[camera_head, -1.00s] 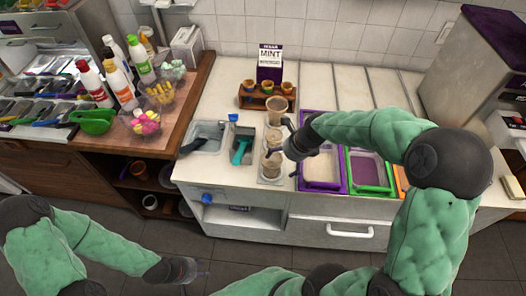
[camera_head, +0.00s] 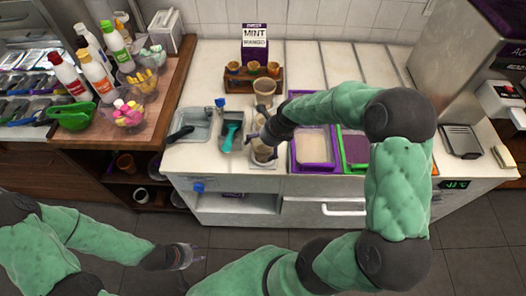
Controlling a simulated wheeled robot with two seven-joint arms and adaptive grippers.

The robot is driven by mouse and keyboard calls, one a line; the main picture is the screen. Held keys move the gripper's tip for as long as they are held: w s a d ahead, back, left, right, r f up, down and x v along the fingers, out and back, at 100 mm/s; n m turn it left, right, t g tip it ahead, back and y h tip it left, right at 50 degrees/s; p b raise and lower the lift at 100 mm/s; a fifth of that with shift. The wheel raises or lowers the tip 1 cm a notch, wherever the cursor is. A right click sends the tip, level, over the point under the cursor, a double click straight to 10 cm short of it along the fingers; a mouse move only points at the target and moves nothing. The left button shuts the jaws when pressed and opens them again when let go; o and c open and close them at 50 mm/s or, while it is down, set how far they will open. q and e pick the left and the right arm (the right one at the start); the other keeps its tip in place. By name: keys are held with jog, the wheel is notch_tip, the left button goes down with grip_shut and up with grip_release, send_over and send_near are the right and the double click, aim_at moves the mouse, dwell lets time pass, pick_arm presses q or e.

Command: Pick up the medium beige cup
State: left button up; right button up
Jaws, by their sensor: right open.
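Several beige cups stand in a row front to back on the white counter. The far cup (camera_head: 264,88) shows clearly, and the near cup (camera_head: 263,153) stands at the front on a small tray. Another between them is largely covered by my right gripper. Which is the medium one is hard to tell. My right gripper (camera_head: 259,141) is open, at the near cup's upper part; contact is not clear. My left gripper (camera_head: 190,256) hangs low in front of the counter, away from the cups; its finger gap is too small to tell.
Right of the cups sit a purple-rimmed tub (camera_head: 313,148) and a green-rimmed tub (camera_head: 356,150). Left are a teal-handled scoop (camera_head: 229,134) and a metal basin (camera_head: 192,124). A wooden rack (camera_head: 253,78) with small cups stands behind.

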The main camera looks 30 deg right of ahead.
aim_at(263, 150)
jog(key=x, duration=0.2)
jog(key=shift+w+a+f, duration=0.1)
jog(key=shift+w+f, duration=0.1)
jog(key=shift+f, duration=0.15)
jog(key=c, duration=0.8)
jog(key=shift+r, duration=0.1)
